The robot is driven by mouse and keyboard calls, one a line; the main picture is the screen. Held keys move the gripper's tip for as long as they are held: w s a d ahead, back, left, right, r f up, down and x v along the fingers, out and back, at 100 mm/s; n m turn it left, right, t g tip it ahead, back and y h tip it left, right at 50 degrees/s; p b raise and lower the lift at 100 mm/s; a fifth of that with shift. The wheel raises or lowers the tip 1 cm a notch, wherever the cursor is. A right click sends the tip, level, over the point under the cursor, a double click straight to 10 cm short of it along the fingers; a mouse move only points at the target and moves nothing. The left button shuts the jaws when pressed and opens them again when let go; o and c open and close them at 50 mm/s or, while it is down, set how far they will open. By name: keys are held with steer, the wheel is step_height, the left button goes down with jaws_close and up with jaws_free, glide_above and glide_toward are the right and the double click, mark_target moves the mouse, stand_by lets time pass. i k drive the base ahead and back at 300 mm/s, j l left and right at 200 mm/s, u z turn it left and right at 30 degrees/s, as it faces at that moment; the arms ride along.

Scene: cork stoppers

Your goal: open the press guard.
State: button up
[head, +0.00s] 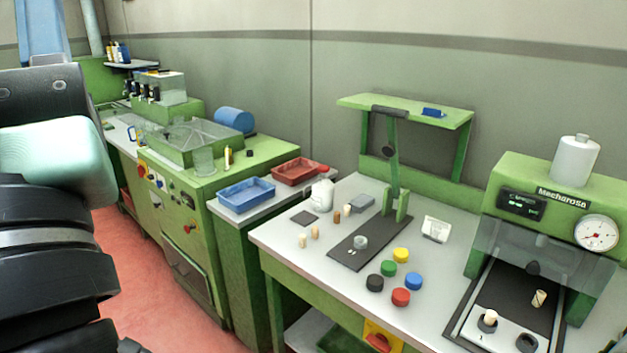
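The press guard (507,247) is a clear panel across the front of the green machine (518,176) at the right, below its display and round gauge. A small dark knob (533,268) sits at the panel's lower middle. The panel hangs down over the machine's dark bed (512,287); I cannot tell how far down it reaches. My arm's links fill the left edge, far from the guard. My gripper is not in view.
A worktable (290,237) carries a lever press (391,160), a black mat (350,250), loose corks and several coloured caps (400,297). A blue tray (246,194) and a red tray (297,171) stand left of it. Red floor (150,290) is clear at lower left.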

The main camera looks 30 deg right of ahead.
mark_target(533, 268)
steer(key=l+z, duration=0.2)
steer(key=z, duration=1.5)
steer(key=i+l+z, duration=0.15)
steer(key=l+z, duration=0.15)
steer(key=l, duration=0.15)
steer(key=i, duration=0.05)
